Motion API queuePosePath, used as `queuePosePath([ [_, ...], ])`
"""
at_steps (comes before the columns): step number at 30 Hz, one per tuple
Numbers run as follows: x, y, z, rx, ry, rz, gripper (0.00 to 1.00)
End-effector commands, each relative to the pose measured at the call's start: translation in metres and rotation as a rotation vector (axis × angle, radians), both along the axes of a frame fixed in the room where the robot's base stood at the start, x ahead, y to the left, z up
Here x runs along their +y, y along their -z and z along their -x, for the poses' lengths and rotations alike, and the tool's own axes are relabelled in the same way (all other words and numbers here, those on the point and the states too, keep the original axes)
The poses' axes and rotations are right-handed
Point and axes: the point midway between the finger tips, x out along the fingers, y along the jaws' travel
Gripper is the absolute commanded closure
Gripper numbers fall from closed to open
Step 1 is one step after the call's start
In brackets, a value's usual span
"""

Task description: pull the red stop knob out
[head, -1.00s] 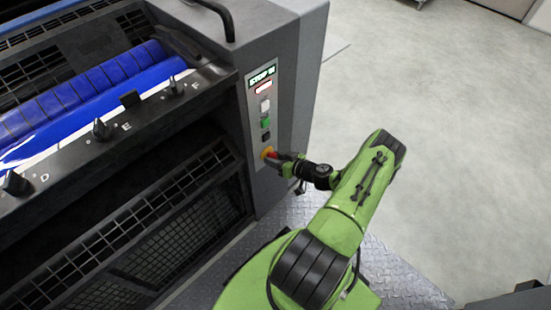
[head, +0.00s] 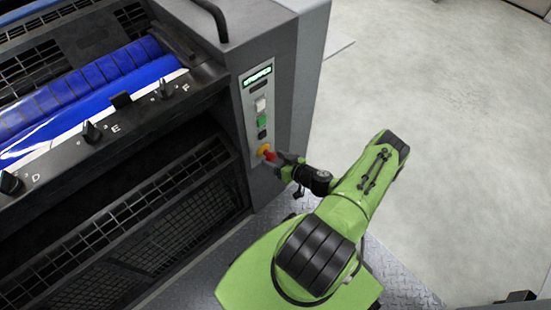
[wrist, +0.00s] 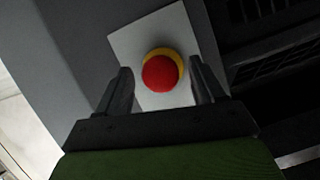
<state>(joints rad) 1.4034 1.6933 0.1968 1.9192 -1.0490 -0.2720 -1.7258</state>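The red stop knob (head: 271,155) stands out from its yellow collar (head: 263,149) near the bottom of the pale control panel. In the wrist view the round red knob (wrist: 159,74) shows in front of its yellow ring (wrist: 177,58). My gripper (head: 277,159) is right at the knob in the head view. In the wrist view my gripper (wrist: 161,88) is open, with one dark finger on each side of the knob and a visible gap at both sides.
Above the knob are a lit green display (head: 258,76), a white button (head: 260,104) and a green button (head: 262,121). The press frame with a blue roller (head: 80,90) fills the left. Grey floor (head: 440,120) at right is clear.

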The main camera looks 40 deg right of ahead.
Motion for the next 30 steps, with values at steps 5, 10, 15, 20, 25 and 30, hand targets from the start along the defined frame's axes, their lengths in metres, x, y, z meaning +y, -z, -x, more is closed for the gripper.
queuePosePath([
  [5,0.0,-0.001,-0.001,-0.003,0.0,0.001,0.31],
  [10,-0.002,-0.004,0.005,-0.003,0.002,0.001,0.31],
  [15,-0.007,-0.021,0.04,-0.002,0.006,-0.001,0.31],
  [20,-0.012,-0.039,0.084,0.0,0.007,0.0,0.31],
  [25,-0.016,-0.054,0.123,-0.001,0.005,0.001,0.31],
  [30,-0.018,-0.06,0.142,-0.002,0.003,0.0,0.31],
])
